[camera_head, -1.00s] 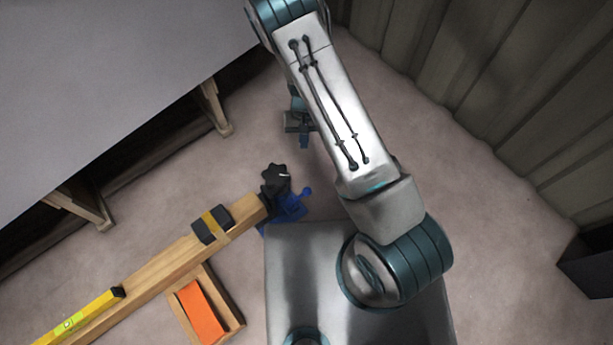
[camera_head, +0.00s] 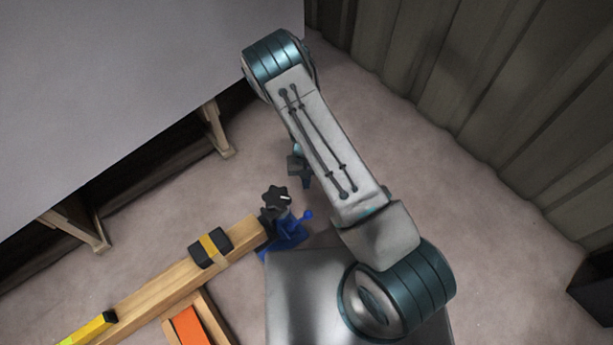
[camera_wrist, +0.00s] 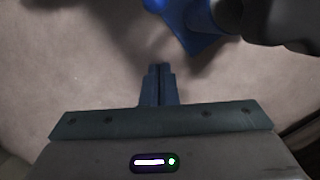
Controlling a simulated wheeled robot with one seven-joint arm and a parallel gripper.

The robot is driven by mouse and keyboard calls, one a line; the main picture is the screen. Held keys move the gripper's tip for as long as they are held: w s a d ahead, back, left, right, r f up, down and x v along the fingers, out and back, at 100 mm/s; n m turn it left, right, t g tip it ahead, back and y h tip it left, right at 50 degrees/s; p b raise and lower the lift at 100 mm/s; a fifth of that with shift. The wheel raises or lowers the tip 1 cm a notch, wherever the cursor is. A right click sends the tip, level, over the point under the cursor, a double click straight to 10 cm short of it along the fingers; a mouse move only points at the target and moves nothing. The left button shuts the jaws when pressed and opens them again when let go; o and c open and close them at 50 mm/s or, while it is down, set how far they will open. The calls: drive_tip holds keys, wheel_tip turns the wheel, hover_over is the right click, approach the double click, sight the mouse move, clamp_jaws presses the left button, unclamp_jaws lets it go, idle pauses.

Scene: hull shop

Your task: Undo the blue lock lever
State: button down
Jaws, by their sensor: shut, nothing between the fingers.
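The blue lock lever (camera_head: 307,215) has a round knob end. It sticks out to the right of a blue fixture (camera_head: 285,238) with a black star knob (camera_head: 275,198), at the end of a wooden beam. In the wrist view, my gripper's fingers (camera_wrist: 158,72) are together and empty over the floor. Part of the blue fixture (camera_wrist: 195,28) shows at the top, beside a blurred dark shape.
The wooden beam (camera_head: 165,285) runs to the lower left, with a yellow-banded black block (camera_head: 210,247) and a yellow level (camera_head: 88,330) on it. An orange-filled wooden tray (camera_head: 168,334) lies below. A large grey surface (camera_head: 120,70) fills the upper left. A ribbed wall (camera_head: 490,100) stands right.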

sight(301, 220)
drive_tip(key=s+f+b, duration=0.2)
drive_tip(key=s+f, duration=0.2)
drive_tip(key=shift+s+f, duration=0.15)
drive_tip(key=shift+s, duration=0.2)
